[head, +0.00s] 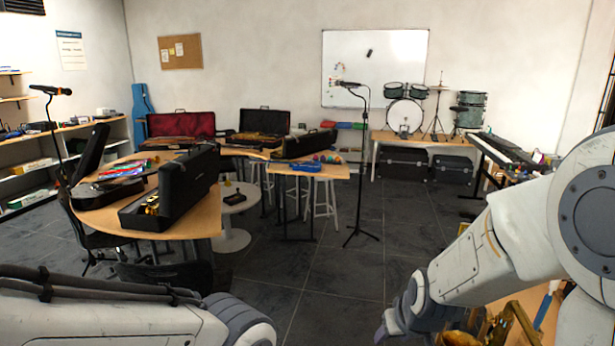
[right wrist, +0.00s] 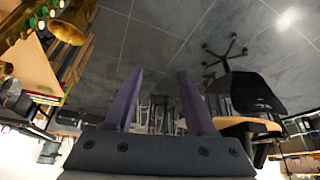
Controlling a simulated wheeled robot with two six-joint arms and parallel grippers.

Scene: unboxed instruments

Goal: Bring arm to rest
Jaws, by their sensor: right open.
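My right arm (head: 465,262) comes in from the right in the head view and slopes down toward the bottom edge. Its gripper is at the bottom, with a purple finger tip showing and the rest cut off or hidden. In the right wrist view my right gripper (right wrist: 160,95) has two purple fingers spread apart with nothing between them. Beyond them is tiled floor. My left arm (head: 110,318) lies across the bottom left of the head view, and its gripper is not in view.
A brass instrument (right wrist: 72,22) and wooden surface are beside the right gripper. A black chair (right wrist: 250,95) stands beyond it. Tables with open instrument cases (head: 178,190) are on the left. A microphone stand (head: 362,200) stands mid-floor. Dark tiled floor (head: 340,280) is free in the middle.

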